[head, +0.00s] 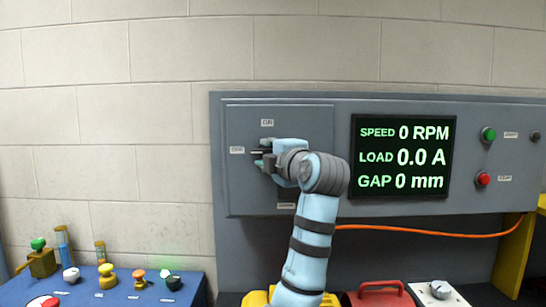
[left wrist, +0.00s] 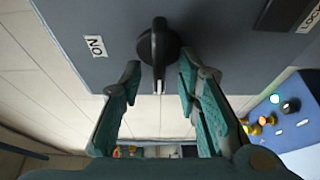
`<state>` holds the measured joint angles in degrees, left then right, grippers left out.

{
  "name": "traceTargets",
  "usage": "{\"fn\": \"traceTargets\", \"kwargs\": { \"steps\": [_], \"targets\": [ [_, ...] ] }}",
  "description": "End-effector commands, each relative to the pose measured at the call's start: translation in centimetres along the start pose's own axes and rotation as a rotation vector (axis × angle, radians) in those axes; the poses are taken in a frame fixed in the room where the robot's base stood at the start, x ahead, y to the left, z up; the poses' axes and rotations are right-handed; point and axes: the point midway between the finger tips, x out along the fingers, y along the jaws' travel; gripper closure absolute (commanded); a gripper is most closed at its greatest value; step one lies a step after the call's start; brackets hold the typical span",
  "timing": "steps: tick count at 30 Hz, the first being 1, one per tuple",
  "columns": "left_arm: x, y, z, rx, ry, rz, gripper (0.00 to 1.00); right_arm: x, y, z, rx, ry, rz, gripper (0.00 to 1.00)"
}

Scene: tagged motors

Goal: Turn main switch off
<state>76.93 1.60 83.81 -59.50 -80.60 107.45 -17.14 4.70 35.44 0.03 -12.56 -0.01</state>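The main switch is a black rotary knob (left wrist: 158,48) with a white pointer line, mounted on the grey panel. In the left wrist view its pointer end faces the bottom of the picture, between my fingers. An upside-down "ON" label (left wrist: 95,46) sits to its left. My left gripper (left wrist: 158,88) is open, with one teal finger on each side of the knob's pointer end; a gap shows on both sides. In the head view my left gripper (head: 262,154) is at the panel's left section and mostly hides the knob. My right gripper is not in view.
A display (head: 403,157) reads 0 RPM, 0.0 A and 0 mm. Green (head: 488,134) and red (head: 483,179) buttons are to its right. A blue bench (head: 120,290) with several coloured knobs stands at lower left. An orange cable (head: 430,234) runs below the display.

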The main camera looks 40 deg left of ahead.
Motion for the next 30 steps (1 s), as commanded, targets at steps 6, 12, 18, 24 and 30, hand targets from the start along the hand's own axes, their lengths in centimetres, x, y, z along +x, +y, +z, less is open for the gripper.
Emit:
{"fn": "traceTargets", "kwargs": {
  "steps": [6,12,18,24,30],
  "targets": [
    [-4.9,-0.1,0.2,-0.004,-0.008,-0.002,0.70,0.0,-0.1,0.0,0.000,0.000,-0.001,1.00],
    [-9.9,-0.1,0.2,-0.002,-0.006,-0.002,0.70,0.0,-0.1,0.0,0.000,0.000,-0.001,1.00],
    [-11.6,-0.1,0.0,-0.001,-0.002,-0.002,0.70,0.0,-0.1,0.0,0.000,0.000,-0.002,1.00],
    [-11.5,-0.1,0.0,-0.001,-0.001,-0.002,0.70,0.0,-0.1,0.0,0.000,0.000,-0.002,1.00],
    [-11.5,-0.1,0.0,-0.001,-0.001,-0.001,0.70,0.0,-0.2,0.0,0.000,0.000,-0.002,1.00]
  ]
}}
